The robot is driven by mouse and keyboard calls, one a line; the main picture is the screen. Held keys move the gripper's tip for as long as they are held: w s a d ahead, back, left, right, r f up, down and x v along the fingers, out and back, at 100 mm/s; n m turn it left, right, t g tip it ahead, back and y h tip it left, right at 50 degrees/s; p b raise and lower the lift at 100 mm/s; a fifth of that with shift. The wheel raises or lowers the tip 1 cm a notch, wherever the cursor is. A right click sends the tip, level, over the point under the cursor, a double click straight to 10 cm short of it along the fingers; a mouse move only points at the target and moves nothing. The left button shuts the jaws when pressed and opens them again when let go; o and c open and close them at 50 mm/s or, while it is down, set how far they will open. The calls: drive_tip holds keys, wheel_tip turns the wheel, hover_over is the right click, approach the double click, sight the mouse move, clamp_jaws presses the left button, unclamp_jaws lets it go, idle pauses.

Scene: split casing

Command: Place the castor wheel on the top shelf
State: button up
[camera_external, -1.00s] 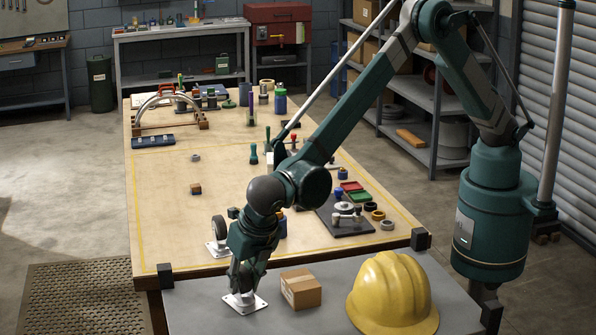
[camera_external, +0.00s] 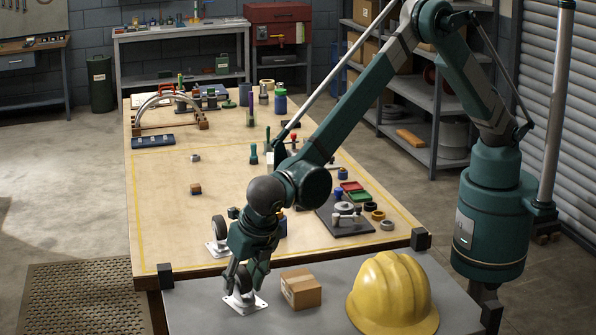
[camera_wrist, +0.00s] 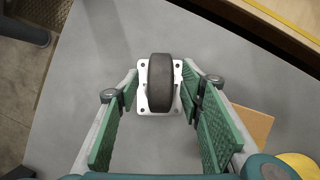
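A castor wheel (camera_external: 243,302) with a dark wheel and a pale square mounting plate rests plate-down on the grey shelf (camera_external: 195,310) at the front. In the wrist view the castor wheel (camera_wrist: 160,84) stands between my fingers. My gripper (camera_external: 246,281) is low over it, and its fingers partly hide the wheel in the external view. In the wrist view my gripper (camera_wrist: 160,92) is open, with one finger at each side of the wheel and gaps showing. A second, similar castor (camera_external: 217,236) stands on the wooden table beside my wrist.
A cardboard box (camera_external: 301,288) and a yellow hard hat (camera_external: 393,295) stand on the grey shelf to the right of the castor. The wooden table (camera_external: 165,225) behind holds several tools and parts. The grey shelf is bare left of the castor.

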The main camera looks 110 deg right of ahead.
drive_tip(key=v, duration=1.2)
idle(0.7)
drive_tip(key=s+d+r+m+t+y, duration=0.25)
drive_tip(key=s+d+r+m, duration=0.75)
drive_tip(key=s+d+r, duration=1.15)
drive_tip(key=s+d+f+m+t, duration=0.1)
drive_tip(key=s+d+m, duration=0.3)
drive_tip(key=s, duration=0.5)
drive_tip(key=s+d+f+m+t+y, duration=0.1)
drive_tip(key=s+d+f+m, duration=0.2)
drive_tip(key=s, duration=0.7)
drive_tip(key=s+d+f+m+t, duration=0.1)
drive_tip(key=s+d+m, duration=0.4)
drive_tip(key=s, duration=0.5)
drive_tip(key=shift+s+d+f, duration=0.2)
drive_tip(key=shift+d+f, duration=0.25)
drive_tip(key=shift+f, duration=0.2)
